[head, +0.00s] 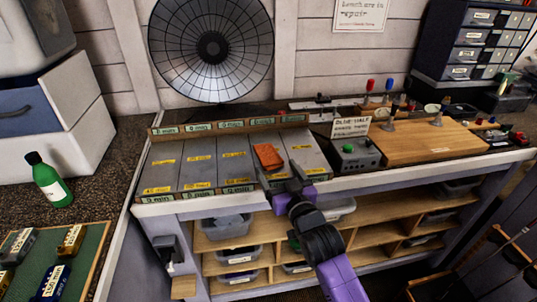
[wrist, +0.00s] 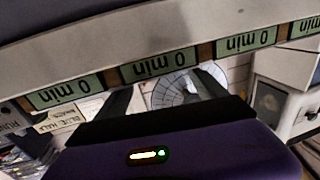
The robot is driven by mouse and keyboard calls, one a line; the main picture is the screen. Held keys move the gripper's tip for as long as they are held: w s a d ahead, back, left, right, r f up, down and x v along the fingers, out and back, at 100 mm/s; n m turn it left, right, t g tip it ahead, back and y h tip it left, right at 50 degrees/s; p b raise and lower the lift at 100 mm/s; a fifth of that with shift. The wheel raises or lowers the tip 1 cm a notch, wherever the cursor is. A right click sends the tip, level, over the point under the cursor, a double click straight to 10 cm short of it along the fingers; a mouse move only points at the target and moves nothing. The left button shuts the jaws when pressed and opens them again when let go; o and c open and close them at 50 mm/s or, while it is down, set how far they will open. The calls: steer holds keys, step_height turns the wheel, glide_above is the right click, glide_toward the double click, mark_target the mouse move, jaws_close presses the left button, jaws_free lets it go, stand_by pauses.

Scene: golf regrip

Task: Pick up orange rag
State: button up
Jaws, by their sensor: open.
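The orange rag (head: 267,157) lies folded on the grey panels of the workbench in the head view, near the right end of the row. My gripper (head: 290,180) is at the bench's front edge, a little nearer and to the right of the rag, apart from it. In the wrist view my gripper (wrist: 165,92) shows two dark fingers spread apart with nothing between them. The rag does not show in the wrist view.
Grey panels (head: 198,165) with yellow labels lie between rows of "0 min" displays (head: 231,124). A grey box with a green button (head: 348,148) stands right of the rag, beside a wooden board (head: 430,139). A green bottle (head: 48,180) stands far left.

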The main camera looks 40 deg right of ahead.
mark_target(272, 158)
steer(key=p+x, duration=0.1)
steer(key=x, duration=0.4)
steer(key=shift+f, duration=0.15)
steer(key=shift+c, duration=0.4)
steer(key=c, duration=1.3)
steer(key=shift+s, duration=0.1)
